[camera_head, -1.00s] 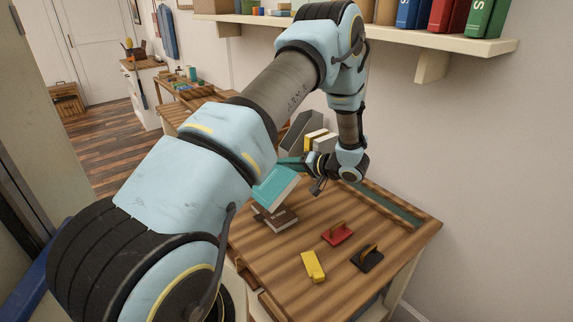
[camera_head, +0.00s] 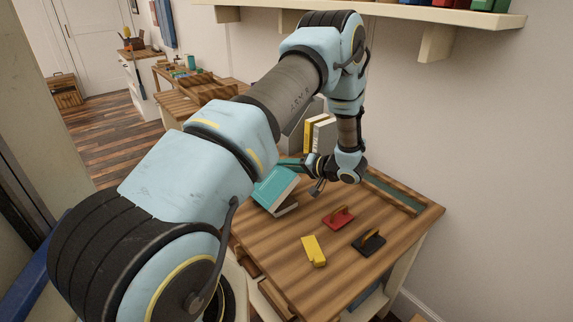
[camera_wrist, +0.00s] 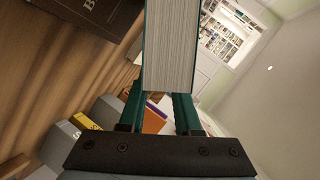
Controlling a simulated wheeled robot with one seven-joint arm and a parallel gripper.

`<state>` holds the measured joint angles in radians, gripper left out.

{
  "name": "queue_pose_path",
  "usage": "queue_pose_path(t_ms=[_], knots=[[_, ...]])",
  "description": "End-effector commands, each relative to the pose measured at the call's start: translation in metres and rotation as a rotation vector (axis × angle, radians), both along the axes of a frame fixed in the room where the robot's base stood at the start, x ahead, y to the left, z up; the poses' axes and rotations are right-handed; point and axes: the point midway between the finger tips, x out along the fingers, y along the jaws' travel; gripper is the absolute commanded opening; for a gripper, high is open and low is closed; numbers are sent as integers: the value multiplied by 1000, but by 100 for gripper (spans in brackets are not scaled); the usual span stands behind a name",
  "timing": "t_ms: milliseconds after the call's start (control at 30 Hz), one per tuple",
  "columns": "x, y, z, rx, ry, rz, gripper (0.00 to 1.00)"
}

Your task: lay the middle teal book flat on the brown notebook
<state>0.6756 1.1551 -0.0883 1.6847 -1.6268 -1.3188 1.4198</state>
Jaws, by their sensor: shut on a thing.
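The teal book (camera_head: 274,188) is in my gripper (camera_head: 289,164), tilted, over the left part of the wooden table. In the wrist view its pale page edge (camera_wrist: 170,45) stands between the two green fingers of my gripper (camera_wrist: 159,98), which are shut on it. The brown notebook (camera_head: 288,209) lies on the table under the teal book, which hides most of it in the head view. A dark brown corner of the notebook with a pale letter shows at the upper left of the wrist view (camera_wrist: 98,14). I cannot tell whether the two touch.
A grey holder (camera_head: 300,128) with yellow and white books (camera_head: 321,135) stands behind my gripper. A red-based tool (camera_head: 338,218), a black-based one (camera_head: 369,242) and a yellow block (camera_head: 314,252) lie to the right of the books. A shelf (camera_head: 400,17) is above.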

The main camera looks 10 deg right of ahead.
Motion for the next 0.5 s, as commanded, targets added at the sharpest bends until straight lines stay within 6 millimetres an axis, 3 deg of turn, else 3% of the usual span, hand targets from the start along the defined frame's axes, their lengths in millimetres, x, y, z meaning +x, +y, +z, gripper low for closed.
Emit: queue_pose_path(t_ms=[267,300,500], knots=[[0,0,0,1,-2,0,0],[0,0,0,1,-2,0,35],[0,0,0,0,-2,0,58]])
